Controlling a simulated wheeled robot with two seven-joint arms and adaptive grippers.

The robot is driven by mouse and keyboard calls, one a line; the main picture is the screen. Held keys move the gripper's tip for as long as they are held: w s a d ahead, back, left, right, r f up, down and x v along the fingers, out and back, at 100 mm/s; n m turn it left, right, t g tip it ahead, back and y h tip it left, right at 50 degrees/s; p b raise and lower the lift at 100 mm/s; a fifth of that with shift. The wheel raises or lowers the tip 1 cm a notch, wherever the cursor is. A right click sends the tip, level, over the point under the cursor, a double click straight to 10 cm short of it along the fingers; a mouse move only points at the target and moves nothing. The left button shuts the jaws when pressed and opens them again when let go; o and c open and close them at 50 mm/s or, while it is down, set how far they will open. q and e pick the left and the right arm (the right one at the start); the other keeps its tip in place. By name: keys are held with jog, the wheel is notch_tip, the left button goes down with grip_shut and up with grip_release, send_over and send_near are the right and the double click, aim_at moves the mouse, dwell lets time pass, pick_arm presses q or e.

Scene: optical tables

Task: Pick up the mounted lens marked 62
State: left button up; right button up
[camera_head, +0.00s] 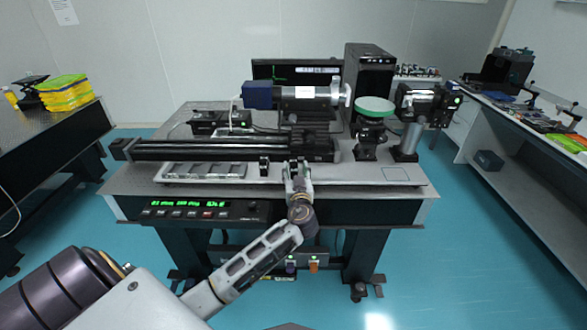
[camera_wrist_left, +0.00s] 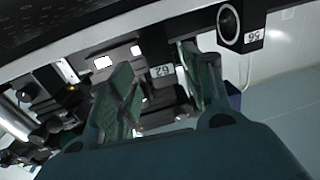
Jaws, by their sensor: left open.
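The mounted lens marked 62 (camera_wrist_left: 160,72) shows in the left wrist view as a dark mount with a pale label, seen upside down, between the two fingers. Part of it is hidden by the fingers, and its lens opening is not clear. My left gripper (camera_wrist_left: 160,88) is open around it; I cannot tell whether a finger touches it. In the head view my left gripper (camera_head: 297,167) is at the front of the optical table. A second mounted lens, marked 56 (camera_wrist_left: 254,36), stands beside it, with a round opening. My right gripper is not in view.
The optical table (camera_head: 400,176) carries a long black rail (camera_head: 200,150) behind the gripper, and a cylindrical instrument (camera_head: 308,97). A green disc (camera_head: 375,104) on a mount stands to the right. A small dark mount (camera_head: 264,166) stands left of the gripper. The table's front right is clear.

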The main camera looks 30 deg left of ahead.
aim_at(293, 161)
pick_arm(q)
jog(key=shift+w+a+r+p, duration=0.15)
jog(key=shift+w+a+p, duration=0.1)
jog(key=shift+w+a, duration=0.3)
jog(key=shift+w+a+r+p, duration=0.15)
jog(key=shift+w+a+p, duration=0.05)
jog(key=shift+w+a, duration=0.65)
jog(key=shift+w, duration=0.1)
jog(key=shift+w+a+f, duration=0.15)
jog(key=c, duration=0.5)
jog(key=shift+c, duration=1.2)
grip_shut()
jog(key=shift+r, duration=0.7)
notch_tip(293, 161, up, 8)
jog(key=shift+f, duration=0.15)
jog(key=shift+r, duration=0.55)
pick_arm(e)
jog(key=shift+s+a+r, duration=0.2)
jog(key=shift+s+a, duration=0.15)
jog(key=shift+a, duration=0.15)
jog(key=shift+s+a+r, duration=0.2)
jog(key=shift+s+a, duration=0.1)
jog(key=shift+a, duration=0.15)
